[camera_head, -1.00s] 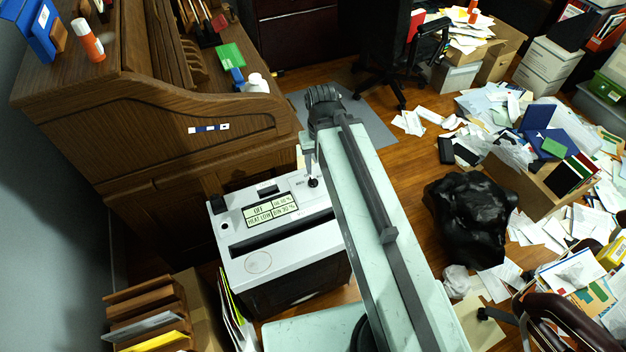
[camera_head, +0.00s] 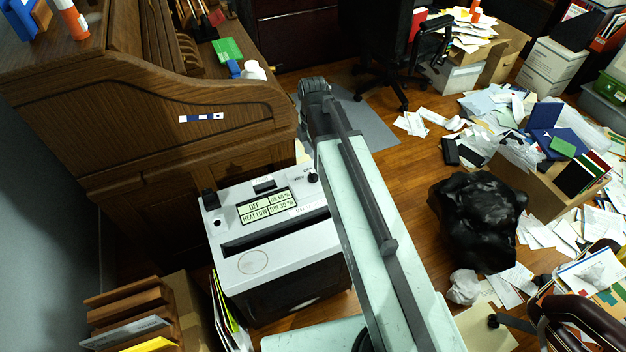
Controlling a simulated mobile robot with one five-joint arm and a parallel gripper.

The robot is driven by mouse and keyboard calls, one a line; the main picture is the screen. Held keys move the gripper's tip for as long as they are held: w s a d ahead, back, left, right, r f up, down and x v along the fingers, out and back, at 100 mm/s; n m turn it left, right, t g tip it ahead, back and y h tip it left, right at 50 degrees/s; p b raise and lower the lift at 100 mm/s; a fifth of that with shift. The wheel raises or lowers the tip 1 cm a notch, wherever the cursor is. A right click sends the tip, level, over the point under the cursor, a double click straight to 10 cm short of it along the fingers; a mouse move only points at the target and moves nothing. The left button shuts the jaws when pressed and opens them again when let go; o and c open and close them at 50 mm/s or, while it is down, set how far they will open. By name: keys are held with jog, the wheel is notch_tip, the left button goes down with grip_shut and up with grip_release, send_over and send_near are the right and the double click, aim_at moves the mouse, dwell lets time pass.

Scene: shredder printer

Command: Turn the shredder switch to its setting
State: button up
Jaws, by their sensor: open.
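The shredder (camera_head: 285,268) is a white-topped, dark-bodied machine at lower centre left. Its display (camera_head: 266,206) reads OFF and HEAT LOW, with a bin reading of about 30 %. The switch (camera_head: 312,177) is a small black knob at the back right corner of the top, beside small printed labels. Its exact pointing direction is too small to tell. My gripper (camera_head: 316,104) is at the far end of my arm, beyond and above the switch, apart from it. It is open and holds nothing that I can see. My arm hides part of it and the shredder's right side.
A wooden roll-top desk (camera_head: 190,150) stands behind and left of the shredder. A file holder (camera_head: 130,315) is at lower left. A black bag (camera_head: 475,220) and scattered papers cover the floor at right. An office chair (camera_head: 400,60) stands at the back.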

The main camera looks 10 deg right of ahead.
aim_at(313, 174)
notch_tip(313, 174, down, 8)
jog(key=b, duration=0.7)
jog(key=shift+f+b, duration=0.1)
jog(key=shift+b, duration=0.25)
grip_shut()
